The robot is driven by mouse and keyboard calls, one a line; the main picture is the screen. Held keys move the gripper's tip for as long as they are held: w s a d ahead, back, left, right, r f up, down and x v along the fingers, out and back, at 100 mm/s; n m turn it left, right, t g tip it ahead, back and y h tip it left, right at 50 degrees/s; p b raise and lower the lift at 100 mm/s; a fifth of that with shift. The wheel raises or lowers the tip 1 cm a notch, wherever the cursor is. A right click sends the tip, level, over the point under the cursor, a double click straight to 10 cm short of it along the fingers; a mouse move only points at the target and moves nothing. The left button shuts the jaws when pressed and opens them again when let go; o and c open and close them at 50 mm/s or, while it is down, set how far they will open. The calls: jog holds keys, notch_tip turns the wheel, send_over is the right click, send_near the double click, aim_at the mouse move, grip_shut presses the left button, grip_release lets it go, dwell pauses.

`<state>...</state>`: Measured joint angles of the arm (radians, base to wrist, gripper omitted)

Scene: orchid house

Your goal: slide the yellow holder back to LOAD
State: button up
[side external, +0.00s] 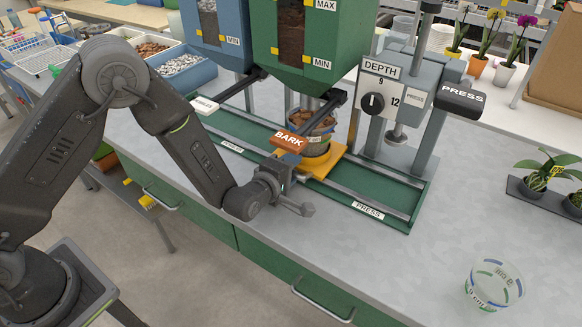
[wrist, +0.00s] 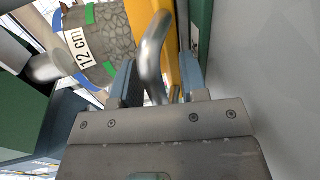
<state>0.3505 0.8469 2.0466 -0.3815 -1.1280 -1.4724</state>
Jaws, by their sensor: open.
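The yellow holder (side external: 330,160) sits on the green track (side external: 233,131), under the green hopper and BARK lever, left of the PRESS label. It carries a clear pot (side external: 318,146) filled with brown bark. In the wrist view the holder shows as a yellow strip (wrist: 172,12), beside the pot with its 12 cm label (wrist: 104,40). A bent metal handle (wrist: 151,55) comes off the holder. My gripper (side external: 284,186) is at the holder's front side. It is open, with one finger on each side of the handle; contact cannot be told. The label at the track's left end is too small to read.
An empty clear pot (side external: 494,286) stands at the bench's front right. Potted orchids (side external: 540,180) stand at the right edge.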

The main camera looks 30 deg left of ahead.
jog(key=shift+c, duration=0.4)
grip_shut()
